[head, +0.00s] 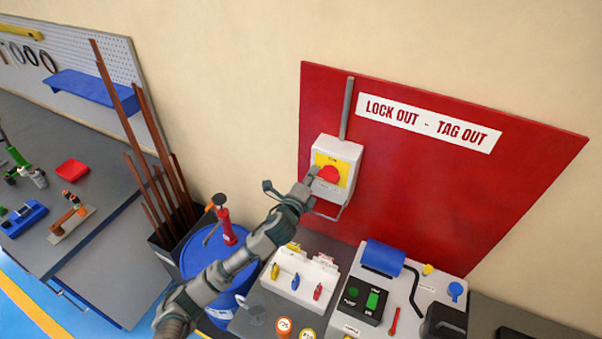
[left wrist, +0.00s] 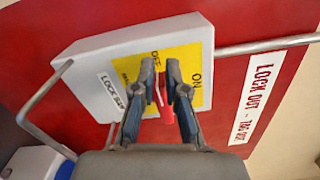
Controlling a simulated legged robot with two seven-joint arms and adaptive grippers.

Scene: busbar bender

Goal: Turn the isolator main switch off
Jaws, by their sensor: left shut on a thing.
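The isolator main switch is a light grey box (head: 325,196) on a red board, with a yellow plate (head: 347,166) and a red rotary handle (head: 329,174). In the left wrist view, the plate (left wrist: 205,60) carries ON and OFF lettering. My left gripper (head: 316,178) reaches the front of the box from the lower left. In the left wrist view, its fingers (left wrist: 164,80) are shut on the red handle (left wrist: 163,96), one on each side. They hide much of the handle, so I cannot tell its exact angle. My right gripper is not in view.
The red board (head: 430,185) bears a LOCK OUT - TAG OUT sign (head: 428,122). A conduit (head: 347,108) rises from the box. Below stand a blue drum (head: 205,262), a padlock rack (head: 296,284) and a bench machine (head: 385,290). Brown bars (head: 150,125) stand at the left.

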